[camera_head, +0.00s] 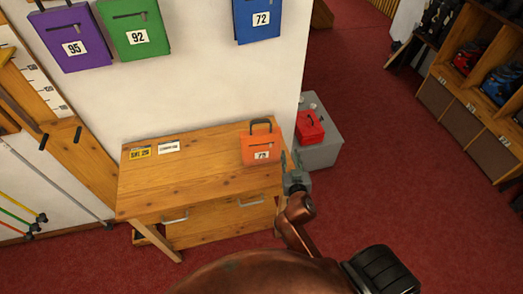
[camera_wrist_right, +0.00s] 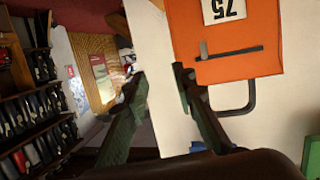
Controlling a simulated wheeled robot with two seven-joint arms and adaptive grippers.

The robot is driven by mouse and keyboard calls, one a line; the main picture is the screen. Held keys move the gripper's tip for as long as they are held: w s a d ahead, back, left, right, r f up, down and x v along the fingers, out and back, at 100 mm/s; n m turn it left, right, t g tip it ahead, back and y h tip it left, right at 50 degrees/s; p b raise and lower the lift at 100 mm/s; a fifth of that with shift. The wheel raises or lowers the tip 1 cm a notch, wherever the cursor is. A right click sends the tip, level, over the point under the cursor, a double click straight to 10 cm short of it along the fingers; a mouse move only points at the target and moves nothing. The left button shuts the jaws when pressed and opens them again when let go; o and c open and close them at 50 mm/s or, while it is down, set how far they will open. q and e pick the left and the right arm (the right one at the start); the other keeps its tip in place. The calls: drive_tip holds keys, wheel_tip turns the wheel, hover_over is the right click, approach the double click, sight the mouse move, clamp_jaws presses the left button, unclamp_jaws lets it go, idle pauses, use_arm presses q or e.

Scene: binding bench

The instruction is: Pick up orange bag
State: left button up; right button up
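The orange bag (camera_head: 256,146) with a dark handle and a white number label is at the right end of the wooden bench (camera_head: 190,182). My right gripper (camera_head: 291,162) is just to the right of the bag, by the bench's right edge. In the right wrist view the bag (camera_wrist_right: 225,65) appears upside down at the upper right, its handle pointing down. The right gripper's two fingers (camera_wrist_right: 158,78) are spread with nothing between them. One fingertip overlaps the bag's side in that view; I cannot tell whether it touches. My left gripper is not in view.
Purple (camera_head: 77,39), green (camera_head: 135,30) and blue (camera_head: 258,18) bags hang on the white wall. Yellow and white cards lie at the bench's back left. A grey box (camera_head: 322,150) with a red case (camera_head: 310,126) stands right of the bench. The bench's middle is clear.

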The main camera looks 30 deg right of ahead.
sight(271, 131)
drive_tip(key=w+r+t, duration=0.1)
drive_tip(key=w+r, duration=0.1)
drive_tip(key=w, duration=0.2)
drive_tip(key=w+a+r+t+p, duration=0.1)
drive_tip(key=w+r, duration=0.1)
drive_tip(key=w, duration=0.2)
drive_tip(key=w+a+r+t+y, duration=0.1)
drive_tip(key=w+r, duration=0.1)
drive_tip(key=w, duration=0.1)
drive_tip(key=shift+w+r+n, duration=0.2)
drive_tip(key=shift+w+n, duration=0.2)
drive_tip(key=shift+w+d+f+p, duration=0.1)
drive_tip(key=shift+w+p, duration=0.2)
drive_tip(key=shift+w, duration=0.05)
